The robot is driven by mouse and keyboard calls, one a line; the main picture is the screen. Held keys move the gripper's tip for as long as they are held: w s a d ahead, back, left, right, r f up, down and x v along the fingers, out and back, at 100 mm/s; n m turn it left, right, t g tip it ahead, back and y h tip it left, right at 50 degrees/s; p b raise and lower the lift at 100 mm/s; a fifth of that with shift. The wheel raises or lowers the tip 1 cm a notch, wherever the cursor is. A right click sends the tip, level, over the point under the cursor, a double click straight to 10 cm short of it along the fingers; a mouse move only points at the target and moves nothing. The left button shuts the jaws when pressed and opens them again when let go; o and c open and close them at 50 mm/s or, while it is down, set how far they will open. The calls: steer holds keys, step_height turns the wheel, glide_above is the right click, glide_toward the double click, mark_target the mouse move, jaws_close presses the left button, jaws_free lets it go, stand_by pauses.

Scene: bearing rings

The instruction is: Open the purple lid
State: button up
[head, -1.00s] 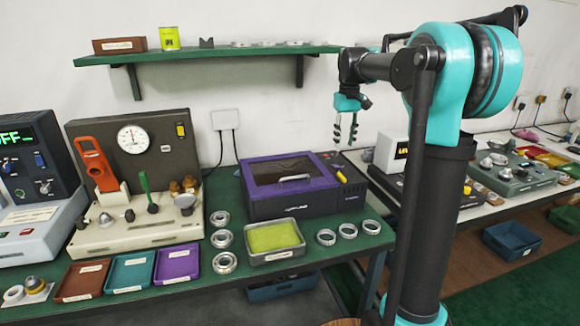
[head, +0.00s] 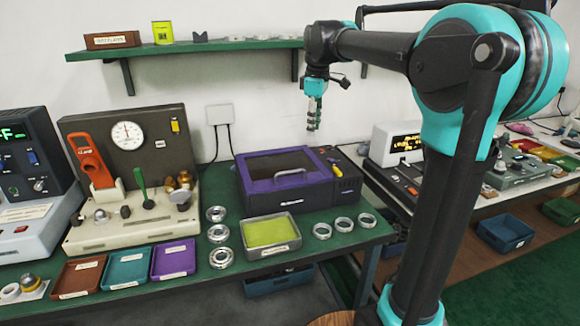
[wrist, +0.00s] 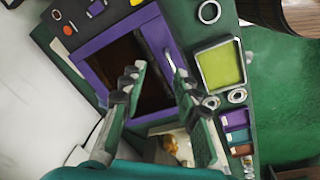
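The purple lid (head: 251,172) is shut flat on a dark box machine on the green table. It has a dark window and a pale bar handle (head: 293,180) at its front. In the wrist view, the purple lid frame (wrist: 95,45) lies below my gripper, and the handle (wrist: 168,62) shows beyond the right finger. My gripper (head: 313,128) hangs in the air above the back right of the lid, apart from it. In the wrist view its two fingers (wrist: 160,84) stand wide apart with nothing held between them.
A tray with a yellow-green pad (head: 271,247) stands in front of the machine, with metal rings (head: 343,225) beside it. A press-like station with a gauge (head: 127,135) stands to the left. A shelf (head: 190,46) runs along the wall above.

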mark_target(291, 172)
steer(key=s+a+r+n, duration=0.3)
steer(key=s+a+n, duration=0.25)
steer(key=n, duration=0.25)
steer(key=shift+t, duration=0.4)
steer(key=w+f, duration=0.1)
steer(key=f, duration=0.4)
steer(key=w+a+f, duration=0.1)
steer(key=f, duration=0.5)
steer(key=w+f, duration=0.2)
steer(key=f, duration=0.4)
steer(key=shift+w+a, duration=0.1)
steer(key=shift+a, duration=0.1)
steer(key=shift+c, duration=0.6)
jaws_close()
